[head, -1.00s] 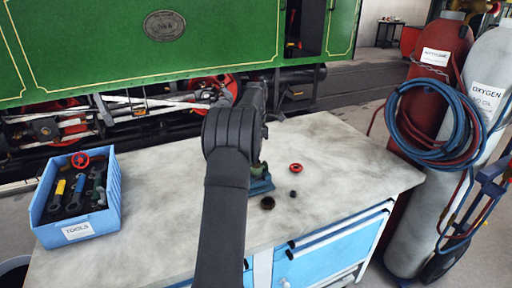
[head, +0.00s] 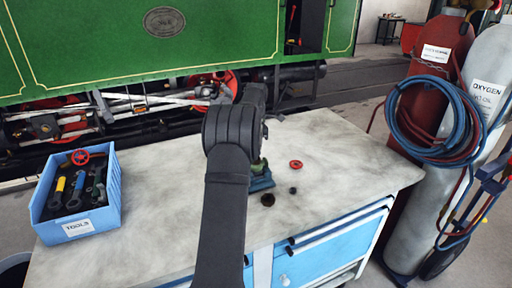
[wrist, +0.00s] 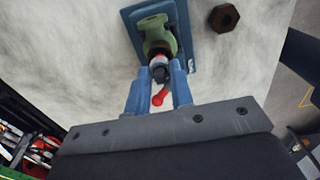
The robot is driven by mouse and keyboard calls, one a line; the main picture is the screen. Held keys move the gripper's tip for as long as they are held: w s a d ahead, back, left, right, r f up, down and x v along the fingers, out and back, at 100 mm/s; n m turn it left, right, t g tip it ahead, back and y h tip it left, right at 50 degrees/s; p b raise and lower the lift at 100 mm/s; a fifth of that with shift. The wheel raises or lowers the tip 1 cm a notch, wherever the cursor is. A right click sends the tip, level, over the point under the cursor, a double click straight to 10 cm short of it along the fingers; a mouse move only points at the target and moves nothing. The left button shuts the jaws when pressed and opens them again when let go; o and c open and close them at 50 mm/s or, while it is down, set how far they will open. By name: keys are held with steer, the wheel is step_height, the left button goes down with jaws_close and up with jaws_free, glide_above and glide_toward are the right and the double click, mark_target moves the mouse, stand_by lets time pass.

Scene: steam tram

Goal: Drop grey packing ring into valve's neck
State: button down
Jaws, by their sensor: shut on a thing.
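The green valve (wrist: 152,27) stands on a blue base plate (wrist: 196,60) in the wrist view. In the head view, my arm hides most of the valve, and the base (head: 262,183) shows beside the arm. My gripper (wrist: 163,72) is shut on a small dark grey piece, which looks like the packing ring (wrist: 160,75). It is held close to the near end of the valve, by a pale part with a red edge. I cannot tell whether the ring touches the neck. A red lever-like part (wrist: 160,97) shows between my fingers.
A brown hex nut (wrist: 224,17) lies beside the base. A red handwheel (head: 296,165) and a small dark piece (head: 292,190) lie to the right on the bench (head: 345,165). A blue tools box (head: 108,215) stands at the left. The bench between is clear.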

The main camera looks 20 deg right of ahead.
steer(key=shift+f, duration=0.75)
stand_by(0.8)
steer(key=c, duration=1)
jaws_free()
steer(key=shift+r, duration=0.15)
steer(key=shift+r, duration=3.35)
steer(key=shift+f, duration=3.5)
